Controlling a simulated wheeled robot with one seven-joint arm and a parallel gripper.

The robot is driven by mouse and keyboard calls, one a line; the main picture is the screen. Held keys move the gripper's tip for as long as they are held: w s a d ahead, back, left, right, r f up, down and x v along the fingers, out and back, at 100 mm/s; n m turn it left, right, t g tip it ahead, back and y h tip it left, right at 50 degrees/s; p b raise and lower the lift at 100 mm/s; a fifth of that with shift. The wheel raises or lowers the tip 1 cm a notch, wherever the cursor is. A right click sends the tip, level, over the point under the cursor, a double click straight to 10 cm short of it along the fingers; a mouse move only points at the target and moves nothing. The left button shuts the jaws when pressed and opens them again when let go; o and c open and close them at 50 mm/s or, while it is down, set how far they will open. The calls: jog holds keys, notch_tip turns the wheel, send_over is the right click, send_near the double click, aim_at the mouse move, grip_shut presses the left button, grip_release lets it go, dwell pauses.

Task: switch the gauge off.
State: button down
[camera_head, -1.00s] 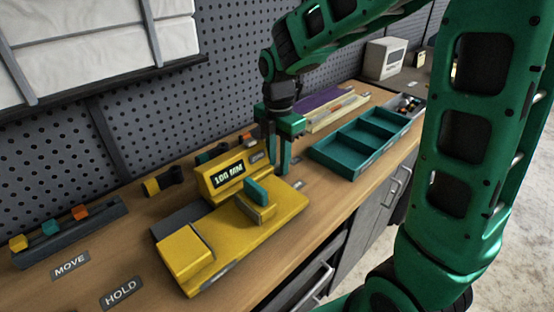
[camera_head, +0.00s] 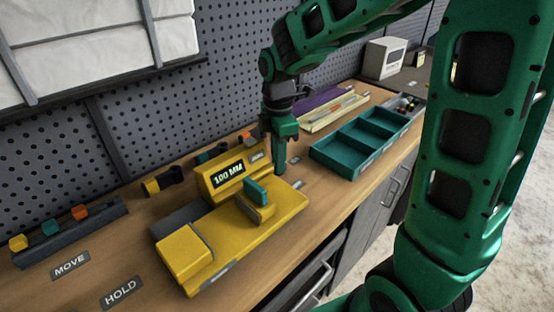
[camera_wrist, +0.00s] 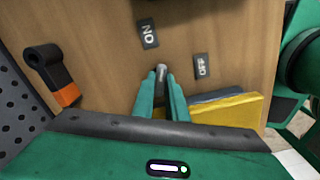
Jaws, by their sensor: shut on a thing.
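The yellow gauge (camera_head: 262,228) lies on the bench, its lit display (camera_head: 229,173) reading 100 MM. A teal block (camera_head: 256,190) stands on it. My gripper (camera_head: 280,168) is pointing down just beyond the gauge's far right end. In the wrist view my gripper's teal fingers (camera_wrist: 162,82) are shut on a small grey lever (camera_wrist: 161,73). An ON label (camera_wrist: 148,33) lies above the lever, and an OFF label (camera_wrist: 201,67) lies to its right. The fingers hide the lever's lower part. Part of the yellow gauge (camera_wrist: 230,112) shows at lower right.
A teal compartment tray (camera_head: 362,142) stands to the right of my gripper. A black and orange piece (camera_wrist: 52,76) lies left of the fingers in the wrist view. MOVE (camera_head: 70,265) and HOLD (camera_head: 121,293) labels lie at the front left. A perforated wall (camera_head: 120,130) stands behind.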

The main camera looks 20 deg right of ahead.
jog(key=m, duration=0.7)
jog(key=shift+w+r, duration=0.15)
jog(key=shift+w, duration=0.05)
jog(key=m, duration=0.6)
jog(key=shift+m, duration=0.4)
jog(key=c, duration=1.9)
grip_release()
jog(key=shift+c, duration=0.2)
jog(key=shift+o, duration=0.9)
jog(key=shift+s, duration=0.1)
notch_tip(320, 180, up, 11)
jog(key=shift+f, duration=0.2)
